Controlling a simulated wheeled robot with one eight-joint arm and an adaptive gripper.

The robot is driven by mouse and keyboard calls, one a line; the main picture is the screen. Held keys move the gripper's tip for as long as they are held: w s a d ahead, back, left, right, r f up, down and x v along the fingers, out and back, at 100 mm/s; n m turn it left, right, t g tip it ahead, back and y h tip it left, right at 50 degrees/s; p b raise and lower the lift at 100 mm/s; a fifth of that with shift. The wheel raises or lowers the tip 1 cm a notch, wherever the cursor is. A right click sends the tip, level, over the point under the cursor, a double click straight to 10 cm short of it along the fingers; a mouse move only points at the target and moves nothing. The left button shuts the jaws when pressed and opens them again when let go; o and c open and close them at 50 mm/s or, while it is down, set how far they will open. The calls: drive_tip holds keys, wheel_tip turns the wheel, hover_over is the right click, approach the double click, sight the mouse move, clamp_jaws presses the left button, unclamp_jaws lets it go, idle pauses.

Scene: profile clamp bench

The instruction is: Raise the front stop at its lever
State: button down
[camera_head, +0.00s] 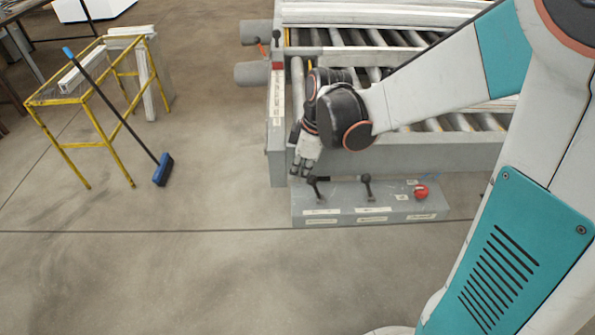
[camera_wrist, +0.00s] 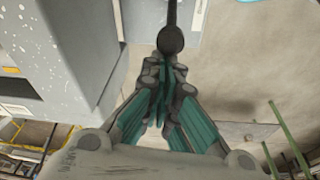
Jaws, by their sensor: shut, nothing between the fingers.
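A grey control box (camera_head: 370,205) stands low in front of the roller bench and carries two black levers. The left lever (camera_head: 316,186) and the right lever (camera_head: 367,187) have dark knobs; I cannot read the labels, so I cannot tell which one is for the front stop. My gripper (camera_head: 302,170) points down just above and left of the left lever. In the wrist view, my gripper (camera_wrist: 165,64) is shut and empty. A black ball-ended lever (camera_wrist: 171,40) appears right at the fingertips there; I cannot tell whether they touch.
The roller bench (camera_head: 390,155) lies behind the box, under my arm. A red knob (camera_head: 421,191) sits at the box's right end. A yellow frame (camera_head: 105,105) with a blue broom (camera_head: 162,168) stands at the left. The floor (camera_head: 190,270) in front is clear.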

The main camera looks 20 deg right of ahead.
drive_tip(key=shift+d, duration=0.15)
drive_tip(key=shift+s+d+r+y, duration=0.15)
drive_tip(key=shift+d+r+y, duration=0.05)
drive_tip(key=shift+d+y, duration=0.25)
drive_tip(key=shift+s+d+r+y, duration=0.1)
drive_tip(key=shift+d+r+y, duration=0.1)
drive_tip(key=shift+d+y, duration=0.25)
drive_tip(key=d+y, duration=0.1)
drive_tip(key=s+d, duration=0.1)
drive_tip(key=d, duration=0.1)
drive_tip(key=d+t+y+b, duration=0.1)
drive_tip(key=d, duration=0.1)
drive_tip(key=shift+s+r+y, duration=0.2)
drive_tip(key=shift+r+y, duration=0.05)
drive_tip(key=shift+y, duration=0.05)
drive_tip(key=w+a+r+p, duration=0.2)
drive_tip(key=a, duration=0.1)
drive_tip(key=d+f+p+v, duration=0.1)
drive_tip(key=p+v, duration=0.1)
drive_tip(key=v, duration=0.7)
drive_tip(key=shift+s+d+r, duration=0.2)
drive_tip(key=shift+s+d, duration=0.05)
drive_tip(key=shift+s, duration=0.2)
